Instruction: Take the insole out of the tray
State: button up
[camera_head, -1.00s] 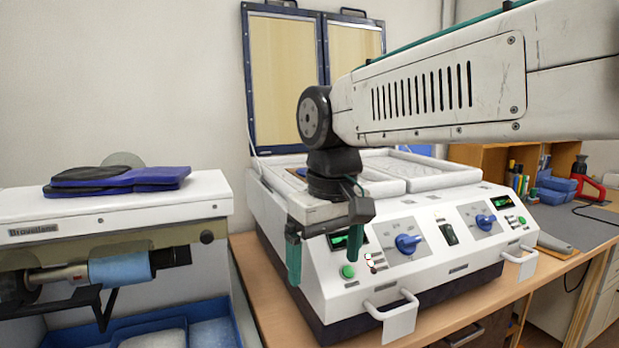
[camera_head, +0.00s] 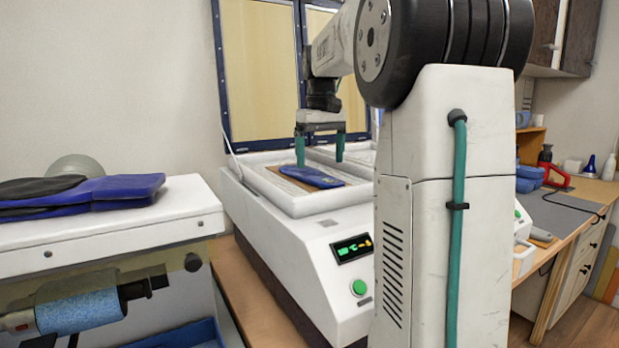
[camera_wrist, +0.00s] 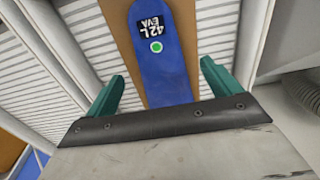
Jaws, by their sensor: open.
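The blue insole (camera_head: 312,177) lies in the left tray (camera_head: 322,203) of the white forming machine, on a tan board (camera_head: 283,181). In the wrist view the insole (camera_wrist: 166,75) carries a black label reading "42L EVA" and a green dot. My gripper (camera_head: 320,163) is open over the tray, with its two green fingers apart. In the wrist view the fingers (camera_wrist: 160,87) stand on either side of the insole's near end, with gaps to it. I cannot tell how high they are above the tray.
The machine's raised lid (camera_head: 258,70) stands behind the tray. My arm hides the machine's right part. A grey mat (camera_head: 560,208) and a red tool (camera_head: 545,174) lie on the right counter.

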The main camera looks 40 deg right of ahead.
aim_at(321, 178)
notch_tip(321, 178, down, 4)
jog(key=shift+f, duration=0.1)
jog(key=c, duration=1)
jog(key=shift+c, duration=0.2)
